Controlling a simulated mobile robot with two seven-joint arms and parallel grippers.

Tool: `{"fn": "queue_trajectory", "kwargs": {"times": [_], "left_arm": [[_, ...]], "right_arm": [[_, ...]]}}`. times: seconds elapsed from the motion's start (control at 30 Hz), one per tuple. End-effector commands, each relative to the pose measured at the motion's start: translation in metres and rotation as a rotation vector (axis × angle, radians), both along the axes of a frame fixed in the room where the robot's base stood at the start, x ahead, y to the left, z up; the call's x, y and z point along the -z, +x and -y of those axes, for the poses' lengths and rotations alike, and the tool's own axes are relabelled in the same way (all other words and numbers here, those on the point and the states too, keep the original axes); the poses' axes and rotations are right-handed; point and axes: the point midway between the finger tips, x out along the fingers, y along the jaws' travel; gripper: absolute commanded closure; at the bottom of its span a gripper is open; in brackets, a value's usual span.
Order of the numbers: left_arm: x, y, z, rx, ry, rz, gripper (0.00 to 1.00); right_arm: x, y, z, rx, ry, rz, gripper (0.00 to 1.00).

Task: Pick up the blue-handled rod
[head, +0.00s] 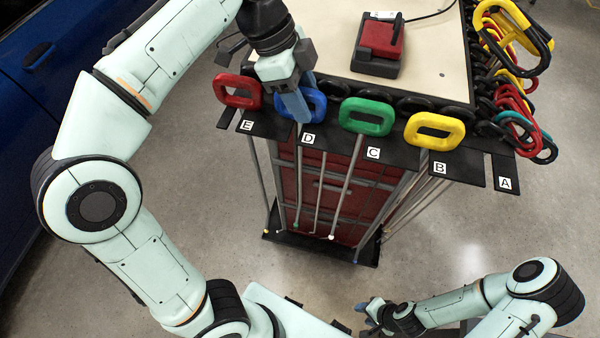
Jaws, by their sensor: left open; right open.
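The blue-handled rod (316,104) hangs in the slot marked D on the front rack of the cart, its shaft pointing down. My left gripper (300,112) is open at the blue handle and covers its left part. I cannot tell whether the fingers touch the handle. My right gripper (368,310) is low at the bottom of the view, far from the rods and empty.
A red-handled rod (237,80) hangs at E, a green-handled one (367,106) at C and a yellow-handled one (434,142) at B. A red and black device (380,48) lies on the cart top (335,35). Several coloured handles crowd the right side. A blue car (50,110) stands left.

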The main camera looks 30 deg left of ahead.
Motion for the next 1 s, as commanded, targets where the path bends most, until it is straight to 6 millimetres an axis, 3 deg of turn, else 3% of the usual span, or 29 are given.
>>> {"fn": "queue_trajectory", "kwargs": {"times": [0.1, 0.33, 0.37, 0.5, 1.0], "left_arm": [[0.0101, 0.0004, 0.0034, -0.001, 0.0, 0.0, 0.51], [0.0095, 0.0011, 0.0039, -0.001, 0.0, 0.001, 0.51], [0.0095, 0.0011, 0.0039, 0.0, 0.0, 0.001, 0.58], [0.0095, 0.0011, 0.0039, 0.0, 0.0, 0.001, 1.0], [0.0092, 0.0011, 0.0038, -0.001, 0.0, 0.002, 1.0]], "right_arm": [[0.0043, -0.0039, 0.0, 0.0, 0.0, -0.004, 0.57], [0.0033, -0.003, -0.0001, 0.0, 0.0, -0.003, 0.57], [0.0032, -0.003, 0.0, 0.0, 0.0, -0.003, 0.57], [0.0033, -0.003, -0.0001, 0.0, 0.0, -0.003, 0.57], [0.0033, -0.003, 0.0, 0.0, 0.0, -0.003, 0.57]]}}
